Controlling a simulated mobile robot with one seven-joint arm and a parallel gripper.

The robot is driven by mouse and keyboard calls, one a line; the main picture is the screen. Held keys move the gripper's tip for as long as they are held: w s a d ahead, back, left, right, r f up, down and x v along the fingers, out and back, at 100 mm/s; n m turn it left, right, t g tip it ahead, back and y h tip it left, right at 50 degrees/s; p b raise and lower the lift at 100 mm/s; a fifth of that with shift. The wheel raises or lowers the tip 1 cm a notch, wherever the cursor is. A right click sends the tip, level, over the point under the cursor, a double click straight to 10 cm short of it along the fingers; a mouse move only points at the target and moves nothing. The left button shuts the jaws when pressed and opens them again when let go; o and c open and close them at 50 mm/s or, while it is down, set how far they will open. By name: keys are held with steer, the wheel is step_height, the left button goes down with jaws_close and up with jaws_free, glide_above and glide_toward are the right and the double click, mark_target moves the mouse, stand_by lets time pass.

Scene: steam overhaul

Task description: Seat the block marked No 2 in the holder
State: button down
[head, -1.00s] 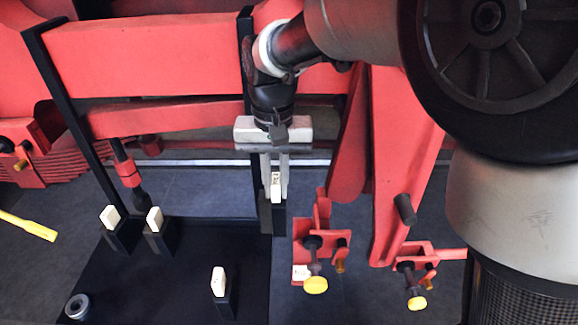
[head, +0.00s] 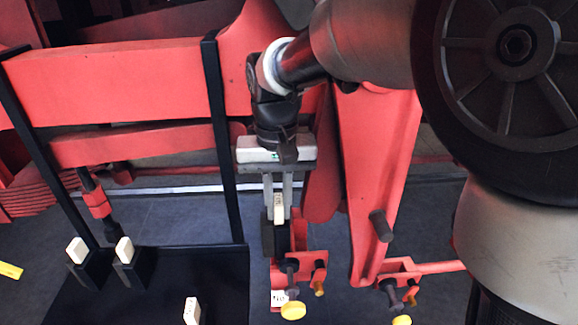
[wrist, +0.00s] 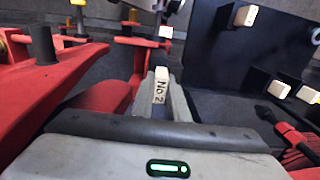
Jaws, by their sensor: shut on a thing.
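My gripper (head: 279,205) is shut on the block marked No 2 (head: 279,210), which has a white top and a dark lower body. The No 2 lettering on the block (wrist: 160,92) reads clearly in the wrist view. The block hangs upright below the fingers. In the head view it overlaps the upper left of a red holder (head: 299,262) with a yellow knob and a white tag (head: 279,298). I cannot tell whether block and holder touch. The tag's lettering is too small to read fully. A second red holder (head: 398,270) stands to the right.
A black tray (head: 225,285) on the left carries several white-topped blocks, including one at its left (head: 77,251) and one beside it (head: 124,250). A red beam (head: 120,80) and a red leg (head: 375,170) stand close behind and right of my gripper.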

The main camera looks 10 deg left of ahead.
steer(key=shift+a+f, duration=0.1)
steer(key=shift+f, duration=0.5)
stand_by(0.6)
steer(key=shift+f+b, duration=2.9)
steer(key=shift+f, duration=1.3)
steer(key=c, duration=1.6)
jaws_free()
steer(key=shift+c, duration=0.2)
